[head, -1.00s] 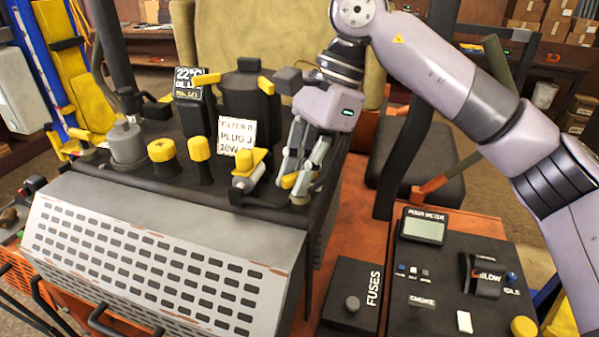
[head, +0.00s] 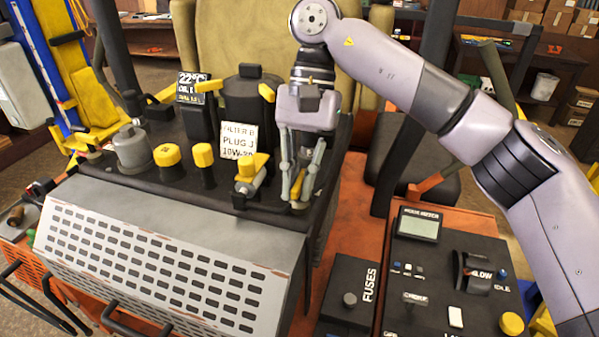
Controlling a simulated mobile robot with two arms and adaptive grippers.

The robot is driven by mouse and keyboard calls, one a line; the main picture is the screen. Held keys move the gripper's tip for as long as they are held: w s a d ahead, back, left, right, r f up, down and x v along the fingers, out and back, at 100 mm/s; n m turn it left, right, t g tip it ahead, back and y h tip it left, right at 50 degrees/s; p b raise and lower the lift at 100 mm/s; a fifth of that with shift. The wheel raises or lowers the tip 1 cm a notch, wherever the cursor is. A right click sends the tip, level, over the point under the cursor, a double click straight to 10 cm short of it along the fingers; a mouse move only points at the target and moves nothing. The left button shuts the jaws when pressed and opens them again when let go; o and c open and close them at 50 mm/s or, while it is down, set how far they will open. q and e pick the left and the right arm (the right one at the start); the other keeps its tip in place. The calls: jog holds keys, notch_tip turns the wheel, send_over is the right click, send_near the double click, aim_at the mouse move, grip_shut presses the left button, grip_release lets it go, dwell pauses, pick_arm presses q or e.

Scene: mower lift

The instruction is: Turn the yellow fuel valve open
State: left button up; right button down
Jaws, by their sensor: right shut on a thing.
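My right gripper (head: 298,197) points down at the right end of the black engine deck. Its fingers are closed around the yellow fuel valve (head: 300,205), of which only a small yellow part shows low between the fingertips. The rest of the valve is hidden by the fingers. My left gripper is out of view.
Just left of the fingers stands a fitting with a yellow top (head: 252,166). Further left are two yellow caps (head: 167,155) and a grey canister (head: 132,147). A white label card (head: 238,140) stands behind. The perforated grey cover (head: 160,255) lies in front; a control panel (head: 450,270) is at right.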

dwell(0.3)
jog(key=c, duration=1.7)
grip_release()
jog(key=shift+o, duration=0.2)
jog(key=v, duration=1.2)
